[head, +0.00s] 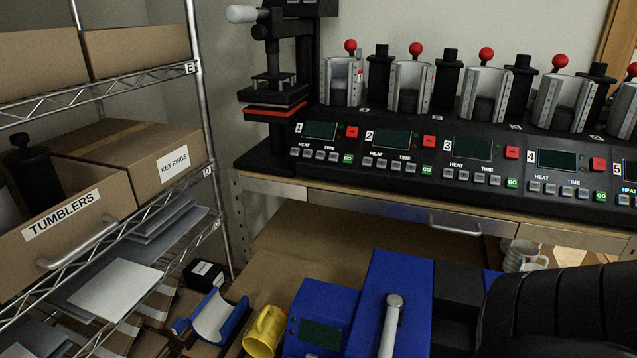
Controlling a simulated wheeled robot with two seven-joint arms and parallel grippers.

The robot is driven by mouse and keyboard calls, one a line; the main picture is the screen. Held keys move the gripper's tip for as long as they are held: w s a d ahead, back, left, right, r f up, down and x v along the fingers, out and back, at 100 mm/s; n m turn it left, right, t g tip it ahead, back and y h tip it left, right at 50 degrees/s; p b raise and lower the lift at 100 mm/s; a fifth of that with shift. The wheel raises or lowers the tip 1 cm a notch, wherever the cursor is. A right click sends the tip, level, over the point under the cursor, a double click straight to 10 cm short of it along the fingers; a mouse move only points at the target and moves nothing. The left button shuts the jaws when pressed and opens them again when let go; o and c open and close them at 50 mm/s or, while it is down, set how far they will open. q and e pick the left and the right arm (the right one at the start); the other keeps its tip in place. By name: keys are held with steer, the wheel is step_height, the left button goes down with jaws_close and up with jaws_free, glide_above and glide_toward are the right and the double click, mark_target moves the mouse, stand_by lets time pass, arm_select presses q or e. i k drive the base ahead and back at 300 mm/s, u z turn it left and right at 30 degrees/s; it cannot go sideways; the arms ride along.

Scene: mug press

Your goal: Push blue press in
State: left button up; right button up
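The blue press (405,268) stands low at the bottom centre, on the brown surface below the bench, and is cut off by the lower edge. A silver lever with a rounded end (393,302) rises in front of its blue body. A lower blue part with a dark screen (321,334) sits on its left side. A yellow mug (264,331) is just left of that part. Neither of my grippers shows in the head view, so their distance from the press cannot be told.
A black ribbed shape (562,310) covers the lower right, beside the press. A bench (380,205) with a black multi-station mug press (480,150) stands behind. A wire shelf with boxes (125,150) fills the left. A blue cradle (215,318) lies left of the mug.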

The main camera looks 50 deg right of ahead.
mark_target(333, 312)
steer(key=k, duration=1)
steer(key=u, duration=0.95)
steer(key=i, duration=0.8)
steer(key=z, duration=2.65)
steer(key=i, duration=0.5)
steer(key=u, duration=0.3)
steer(key=k, duration=1.5)
steer(key=z, duration=0.2)
steer(key=i, duration=1.45)
